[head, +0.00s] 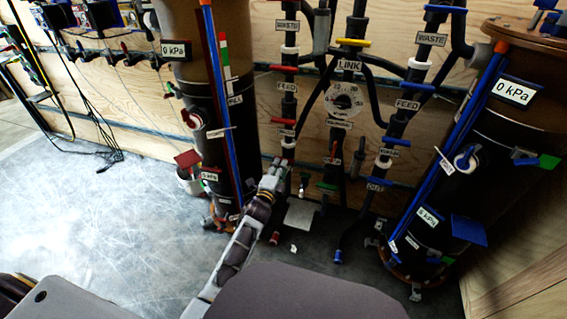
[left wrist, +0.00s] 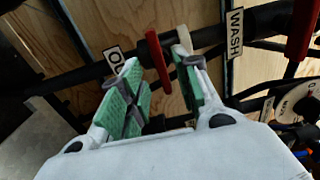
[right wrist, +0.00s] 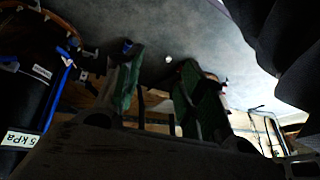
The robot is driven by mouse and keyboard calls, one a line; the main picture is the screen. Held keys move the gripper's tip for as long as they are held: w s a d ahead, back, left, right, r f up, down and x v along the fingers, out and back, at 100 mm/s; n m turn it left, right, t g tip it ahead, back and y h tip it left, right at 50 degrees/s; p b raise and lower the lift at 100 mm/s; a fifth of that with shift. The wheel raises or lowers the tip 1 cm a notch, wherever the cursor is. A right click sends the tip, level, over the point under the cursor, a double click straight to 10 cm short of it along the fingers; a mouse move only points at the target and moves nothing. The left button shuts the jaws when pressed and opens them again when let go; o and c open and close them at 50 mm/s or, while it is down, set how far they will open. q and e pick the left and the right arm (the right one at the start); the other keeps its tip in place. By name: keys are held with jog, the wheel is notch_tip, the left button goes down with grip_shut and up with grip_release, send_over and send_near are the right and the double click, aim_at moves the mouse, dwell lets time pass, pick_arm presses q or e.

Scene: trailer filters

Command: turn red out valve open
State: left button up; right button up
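The red out valve handle (left wrist: 158,58) stands between the two green-padded fingers of my left gripper (left wrist: 155,90) in the left wrist view. The fingers are apart, and the handle sits near the right finger; I cannot tell whether they touch. A partly hidden label starting "OU" (left wrist: 115,57) is left of the handle. In the head view my left gripper (head: 274,173) is at the lower part of the red-handled pipe, below the "WASH" label, and hides the out valve. My right gripper (right wrist: 155,90) is open and empty in the right wrist view; the head view does not show it.
A "WASH" label (left wrist: 235,35) and another red handle (left wrist: 302,28) are right of the fingers. A red-trimmed filter column (head: 205,100) stands left of my left gripper. The blue-handled pipe (head: 400,110) and column (head: 480,150) are to the right. Open floor (head: 100,220) lies left.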

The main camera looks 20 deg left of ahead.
pick_arm(q)
jog(key=shift+w+b, duration=0.6)
jog(key=shift+w, duration=1.85)
pick_arm(e)
jog(key=shift+a+f+t, duration=0.15)
jog(key=shift+a+f, duration=0.05)
jog(key=shift+f, duration=0.7)
jog(key=shift+a+f+t, duration=0.15)
jog(key=shift+a+f, duration=0.05)
jog(key=shift+f, duration=0.65)
jog(key=shift+w, duration=0.1)
pick_arm(q)
grip_shut()
jog(key=shift+d, duration=0.1)
pick_arm(e)
jog(key=shift+w+r, duration=0.45)
jog(key=shift+w, duration=0.05)
